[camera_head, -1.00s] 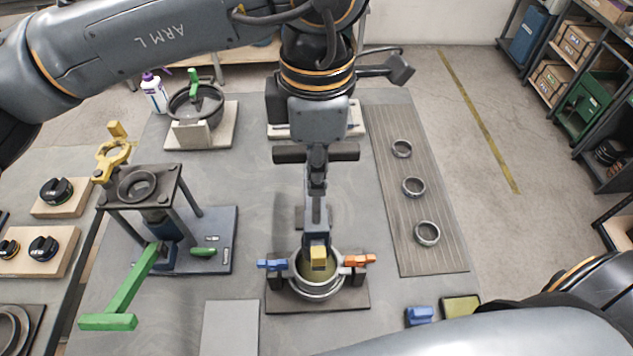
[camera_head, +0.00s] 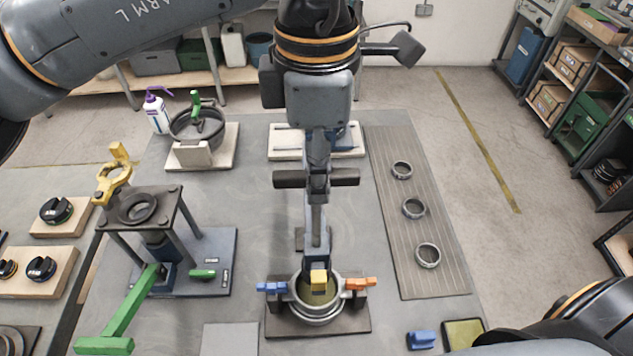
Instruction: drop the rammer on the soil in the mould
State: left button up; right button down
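The mould (camera_head: 316,315) is a grey ring with a blue clamp at its left and an orange clamp at its right. Olive soil (camera_head: 333,292) shows inside it. The rammer (camera_head: 314,222) is above the mould, with a dark crossbar handle at the top, a grey shaft and a yellow-faced block low over the soil. I cannot tell whether it touches the soil. My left gripper (camera_head: 318,178) points down at the handle from above. Its fingers are seen edge-on, so their gap is hidden. My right gripper is out of view; only part of that arm shows at bottom right.
A green-levered stand (camera_head: 180,235) is left of the mould. A ribbed mat (camera_head: 420,275) with several grey rings lies to the right. A blue block (camera_head: 421,340) and a yellowish tray (camera_head: 464,332) lie at front right. Bare table lies between mat and mould.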

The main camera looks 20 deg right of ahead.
pick_arm(q)
notch_tip(320, 180, up, 8)
jog(key=shift+f, duration=0.2)
jog(key=shift+s+f, duration=0.1)
dwell(0.8)
